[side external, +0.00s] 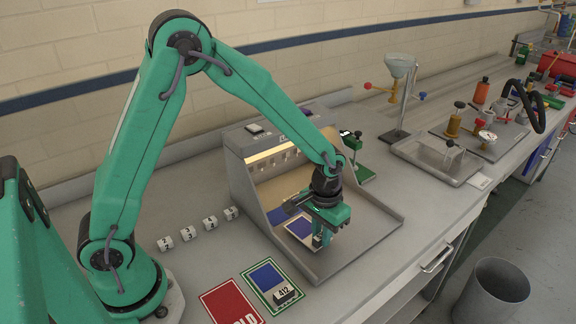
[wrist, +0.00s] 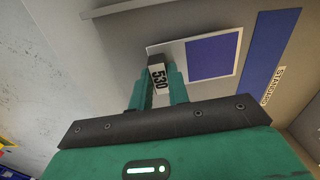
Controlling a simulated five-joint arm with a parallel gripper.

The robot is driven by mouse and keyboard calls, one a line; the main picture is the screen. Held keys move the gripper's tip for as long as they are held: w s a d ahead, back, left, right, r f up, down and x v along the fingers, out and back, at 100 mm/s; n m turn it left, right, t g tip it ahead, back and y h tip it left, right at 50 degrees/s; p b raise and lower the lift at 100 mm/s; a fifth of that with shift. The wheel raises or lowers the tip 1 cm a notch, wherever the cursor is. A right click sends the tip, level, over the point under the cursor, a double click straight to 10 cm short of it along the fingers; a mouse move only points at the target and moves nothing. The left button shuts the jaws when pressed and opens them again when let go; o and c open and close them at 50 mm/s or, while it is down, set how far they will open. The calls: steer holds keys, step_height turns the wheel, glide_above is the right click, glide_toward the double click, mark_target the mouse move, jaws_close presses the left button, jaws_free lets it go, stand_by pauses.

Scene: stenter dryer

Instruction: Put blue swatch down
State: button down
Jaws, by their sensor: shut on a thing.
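The blue swatch (side external: 299,227) is a blue square on a white card with a small block marked 530. In the wrist view the swatch (wrist: 214,58) extends from the block (wrist: 158,78) between my fingers. My gripper (side external: 318,241) is shut on that block, low inside the grey light booth (side external: 262,205). In the wrist view the gripper (wrist: 161,86) covers the block's sides. A blue strip labelled STANDARD (wrist: 268,60) lies beside the card on the booth floor, apart from it. I cannot tell whether the card touches the floor.
A blue card marked 412 (side external: 265,274) lies on a green-bordered mat in front of the booth. A red mat (side external: 230,303) is left of it. Several numbered white cubes (side external: 188,233) line the bench left of the booth. A metal tray (side external: 436,160) stands to the right.

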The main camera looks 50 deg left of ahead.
steer(key=shift+f, duration=0.65)
steer(key=shift+f, duration=0.15)
steer(key=c, duration=1.3)
jaws_free()
steer(key=shift+c, duration=0.2)
step_height(320, 180, up, 6)
steer(key=shift+r, duration=0.9)
